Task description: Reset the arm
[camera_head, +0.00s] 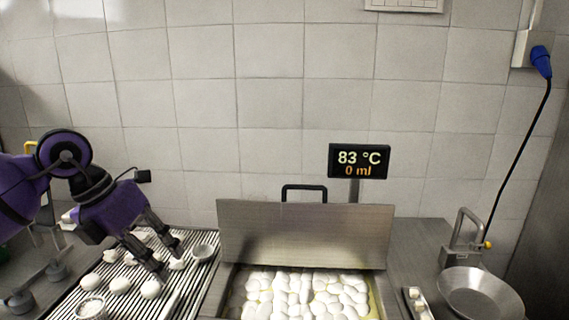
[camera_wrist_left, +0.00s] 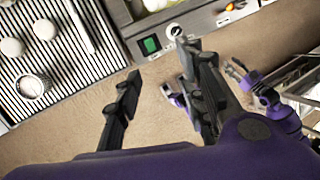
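My left arm comes in from the left in the head view. Its left gripper (camera_head: 169,261) points down over the ribbed metal rack (camera_head: 190,283). In the left wrist view the two fingers of this gripper (camera_wrist_left: 162,58) are spread apart with nothing between them. The floor and a panel edge show past them. My right gripper is not in the head view. Purple and dark arm parts show at the right of the left wrist view, but the state of a right gripper cannot be made out there.
A basin of white pieces (camera_head: 300,290) stands before a metal lid (camera_head: 303,234). A display (camera_head: 359,161) reads 83 °C, 0 ml. A metal pan (camera_head: 480,292) is at right.

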